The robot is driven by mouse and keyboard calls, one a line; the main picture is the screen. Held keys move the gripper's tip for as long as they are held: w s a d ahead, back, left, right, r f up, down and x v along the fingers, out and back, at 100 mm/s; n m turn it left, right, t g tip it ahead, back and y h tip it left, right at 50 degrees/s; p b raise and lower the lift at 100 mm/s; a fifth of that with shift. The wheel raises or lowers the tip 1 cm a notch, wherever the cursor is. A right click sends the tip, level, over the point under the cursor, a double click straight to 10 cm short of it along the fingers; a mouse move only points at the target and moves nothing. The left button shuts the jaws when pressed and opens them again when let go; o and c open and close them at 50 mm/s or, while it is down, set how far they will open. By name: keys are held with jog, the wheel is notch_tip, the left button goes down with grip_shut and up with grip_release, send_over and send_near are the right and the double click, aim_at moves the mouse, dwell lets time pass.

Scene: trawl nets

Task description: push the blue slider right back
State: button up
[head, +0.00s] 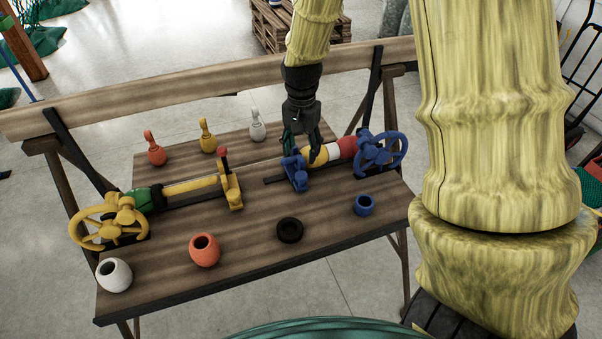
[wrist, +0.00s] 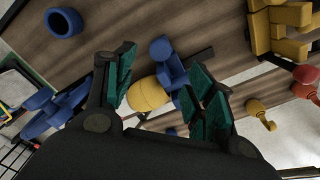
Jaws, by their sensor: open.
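The blue slider (head: 296,173) stands on the bench at the left end of the right-hand mechanism, beside its yellow, white and red cylinder (head: 335,150). In the wrist view the blue slider (wrist: 168,62) lies ahead, partly between the fingertips. The yellow end (wrist: 148,94) of the cylinder also shows between the fingers. My gripper (head: 304,150) is open, with fingers pointing down right at the slider and the cylinder's yellow end. The right finger overlaps the yellow part in the head view; I cannot tell whether either finger touches the slider. Nothing is visibly held.
A blue handwheel (head: 380,153) ends this mechanism on the right. A second mechanism with a yellow slider (head: 231,187) and yellow wheel (head: 108,220) lies left. White, orange, black and blue (head: 364,205) pots or rings line the front. Orange, yellow and white (head: 258,126) bottle-like pieces stand behind.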

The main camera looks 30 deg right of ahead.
aim_at(301, 174)
jog(key=shift+f+p, duration=0.6)
jog(key=shift+f, duration=4.35)
